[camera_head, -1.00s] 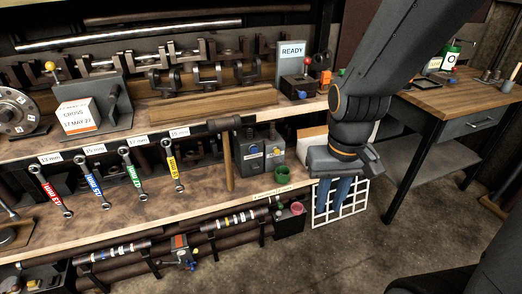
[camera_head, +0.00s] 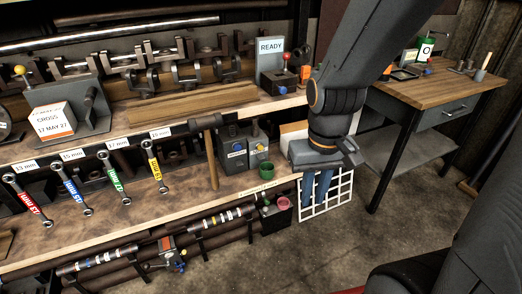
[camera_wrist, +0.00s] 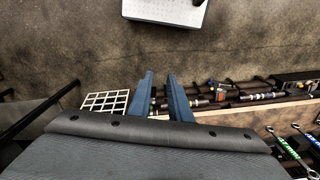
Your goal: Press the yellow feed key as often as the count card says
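My gripper (camera_head: 317,187) hangs in front of the bench's right end, its two blue fingers pointing down. In the wrist view my gripper (camera_wrist: 160,76) has a clear gap between the fingers and nothing in it. I cannot make out a yellow feed key for certain. A yellow ball knob (camera_head: 20,70) is at the far left.
A white wire grid (camera_head: 328,195) stands just behind my fingers. A wooden-topped table (camera_head: 445,85) is at the right, with open floor (camera_head: 350,245) before it. Labelled wrenches (camera_head: 115,178) and a hammer (camera_head: 208,145) line the bench front.

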